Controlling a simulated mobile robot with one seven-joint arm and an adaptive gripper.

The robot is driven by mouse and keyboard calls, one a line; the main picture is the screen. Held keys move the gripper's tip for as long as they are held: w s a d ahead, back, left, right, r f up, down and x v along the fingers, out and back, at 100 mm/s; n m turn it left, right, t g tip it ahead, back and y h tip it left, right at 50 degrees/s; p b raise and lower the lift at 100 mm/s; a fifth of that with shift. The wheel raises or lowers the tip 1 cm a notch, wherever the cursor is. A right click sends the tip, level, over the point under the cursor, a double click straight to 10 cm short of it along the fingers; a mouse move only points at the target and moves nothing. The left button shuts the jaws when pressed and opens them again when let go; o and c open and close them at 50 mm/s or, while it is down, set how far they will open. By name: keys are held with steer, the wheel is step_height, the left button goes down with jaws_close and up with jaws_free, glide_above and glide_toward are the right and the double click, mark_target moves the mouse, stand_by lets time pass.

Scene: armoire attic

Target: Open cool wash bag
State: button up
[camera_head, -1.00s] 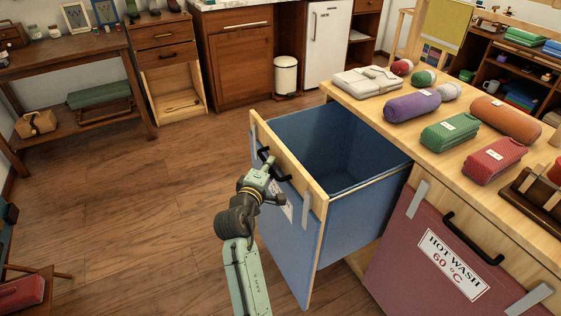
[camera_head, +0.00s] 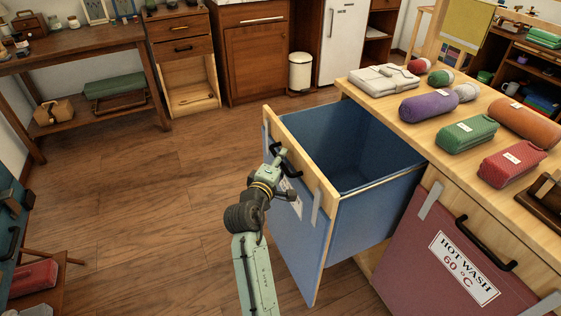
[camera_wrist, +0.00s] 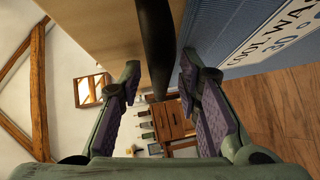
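The cool wash bag (camera_head: 345,215) is a blue bin with a wooden front rim, pulled well out from under the wooden counter. Its inside shows empty as far as I can see. Its black handle (camera_head: 285,163) is on the outer front, above a white label partly hidden by my arm. My gripper (camera_head: 280,160) is at this handle. In the wrist view the handle (camera_wrist: 156,45) runs between the two spread fingers, with a gap visible beside it. The "COOL WA..." label (camera_wrist: 275,40) shows at the right there.
The closed red hot wash front (camera_head: 440,255) is to the right of the blue bag. Rolled towels, such as a purple one (camera_head: 428,105), lie on the counter (camera_head: 400,125). The floor left of the bag is clear. A small stool (camera_head: 50,285) stands at lower left.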

steer(key=v, duration=1.2)
